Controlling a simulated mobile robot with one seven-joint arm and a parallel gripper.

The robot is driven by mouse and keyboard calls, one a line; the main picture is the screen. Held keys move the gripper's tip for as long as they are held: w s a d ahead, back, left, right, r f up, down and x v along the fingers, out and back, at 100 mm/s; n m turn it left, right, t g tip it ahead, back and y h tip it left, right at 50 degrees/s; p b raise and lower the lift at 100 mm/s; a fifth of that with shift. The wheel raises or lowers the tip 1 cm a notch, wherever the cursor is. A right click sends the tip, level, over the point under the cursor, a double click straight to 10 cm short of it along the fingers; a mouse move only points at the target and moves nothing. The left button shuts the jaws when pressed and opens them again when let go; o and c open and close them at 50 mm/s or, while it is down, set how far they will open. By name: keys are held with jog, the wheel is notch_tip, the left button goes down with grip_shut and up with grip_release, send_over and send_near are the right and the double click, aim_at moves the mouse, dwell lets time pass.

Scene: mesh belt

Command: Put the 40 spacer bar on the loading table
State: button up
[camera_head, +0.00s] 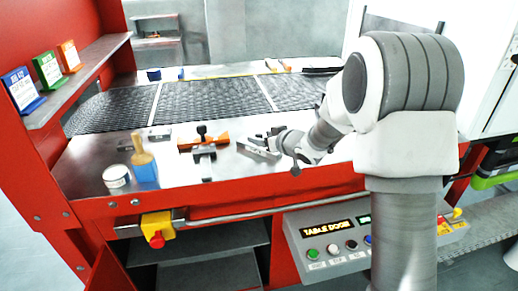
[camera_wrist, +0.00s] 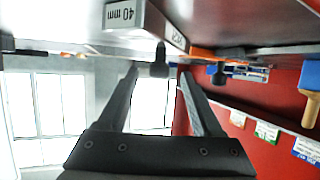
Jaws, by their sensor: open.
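The spacer bar (camera_head: 258,151), a grey metal block, is on or just above the bare metal loading table (camera_head: 225,180), right of centre; I cannot tell if it touches. In the wrist view, which looks upside down, the bar (camera_wrist: 150,22) shows a "40 mm" label at the top edge. My gripper (camera_head: 268,138) is low over the table, right beside the bar. In the wrist view my gripper (camera_wrist: 158,72) has its two dark fingers apart, with no bar clearly between them. The bar lies at or just past the fingertips; contact is unclear.
An orange and black clamp-like fixture (camera_head: 204,144) stands left of the bar. The mesh belt (camera_head: 205,103) runs behind. The table's front strip is clear.

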jog(key=shift+x, duration=1.45)
jog(key=shift+c, duration=0.4)
grip_shut()
